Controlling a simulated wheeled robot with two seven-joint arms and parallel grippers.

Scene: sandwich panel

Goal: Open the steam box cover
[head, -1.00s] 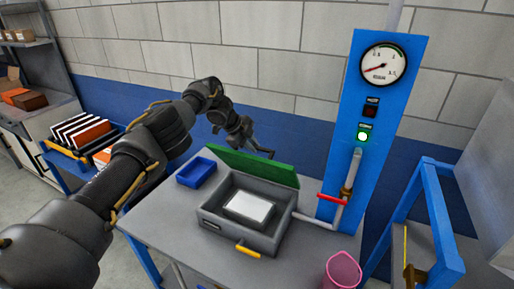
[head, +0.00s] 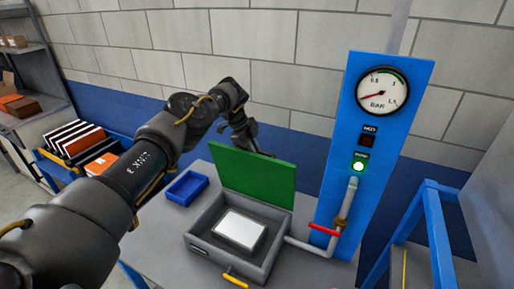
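The steam box (head: 205,248) is a grey open-topped box on the table, with a white block (head: 239,229) inside. Its green cover (head: 254,176) stands raised, hinged at the back edge of the box. A yellow handle (head: 235,281) is at the box's front. My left arm reaches in from the left, and my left gripper (head: 262,153) is behind the top edge of the cover. Its fingers are mostly hidden by the cover, so I cannot tell if they are open or touching it. My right gripper is not in view.
A blue tray (head: 184,187) sits left of the box. A blue panel (head: 345,165) with a gauge (head: 382,93), a lit green lamp (head: 358,166) and a red-handled pipe valve (head: 325,230) stands at the right. A blue frame (head: 437,235) is further right.

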